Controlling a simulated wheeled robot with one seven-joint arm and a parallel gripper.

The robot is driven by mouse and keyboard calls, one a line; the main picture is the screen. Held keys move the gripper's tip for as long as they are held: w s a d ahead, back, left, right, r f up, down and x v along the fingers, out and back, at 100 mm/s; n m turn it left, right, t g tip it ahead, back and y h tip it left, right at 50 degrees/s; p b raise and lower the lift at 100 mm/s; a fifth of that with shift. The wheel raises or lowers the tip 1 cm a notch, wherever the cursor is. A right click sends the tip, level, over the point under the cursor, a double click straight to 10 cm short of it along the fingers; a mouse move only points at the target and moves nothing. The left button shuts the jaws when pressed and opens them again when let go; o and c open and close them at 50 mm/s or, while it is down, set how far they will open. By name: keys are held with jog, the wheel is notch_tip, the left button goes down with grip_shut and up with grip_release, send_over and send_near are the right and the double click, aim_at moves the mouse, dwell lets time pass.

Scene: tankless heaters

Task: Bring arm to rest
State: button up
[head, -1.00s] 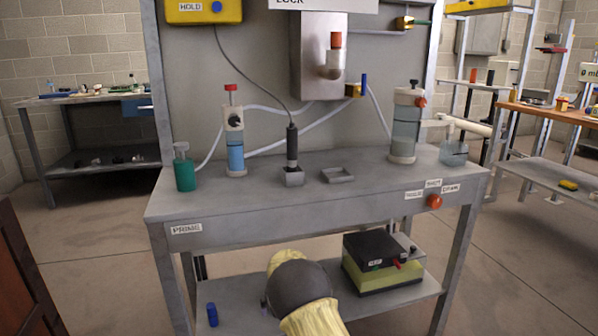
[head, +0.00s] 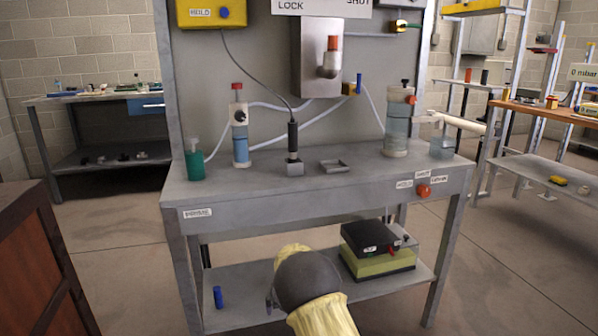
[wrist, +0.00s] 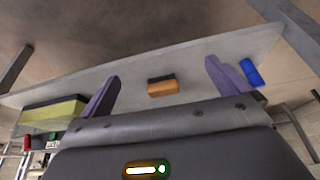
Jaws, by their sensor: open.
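My arm (head: 308,280), with a dark round joint and pale yellow covers, reaches low in front of the bench's lower shelf in the head view. An orange and dark block (wrist: 161,87) lies on the shelf beyond, in the gap between the fingers as seen. It does not show in the head view.
The lower shelf (head: 240,285) holds a blue cylinder (head: 218,297) and a black-and-yellow box (head: 378,250). The grey bench top (head: 330,200) above carries bottles and tubes. A brown wooden cabinet (head: 40,260) stands at left.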

jog(key=s+d+r+m+g+p, duration=0.15)
jog(key=s+d+r+p, duration=0.45)
jog(key=s+d+r, duration=0.75)
jog(key=s+d+r+p, duration=0.1)
jog(key=s+d+r, duration=0.1)
jog(key=s+r, duration=0.35)
jog(key=s+d+r+m+h+p, duration=0.1)
jog(key=s+r+p, duration=0.1)
jog(key=s, duration=0.6)
jog(key=s+d+r+p, duration=0.1)
jog(key=s+d+r, duration=0.1)
jog(key=s+r, duration=0.35)
jog(key=w+p+v, duration=0.3)
jog(key=p+v, duration=1.4)
jog(key=p, duration=0.2)
jog(key=w+r+p+v, duration=0.1)
jog(key=w+p+v, duration=0.2)
jog(key=p+v, duration=1.5)
jog(key=shift+w+a+r+p, duration=0.4)
jog(key=shift+r+p, duration=0.05)
jog(key=shift+p, duration=0.25)
jog(key=shift+w+f, duration=0.1)
jog(key=shift+a, duration=0.1)
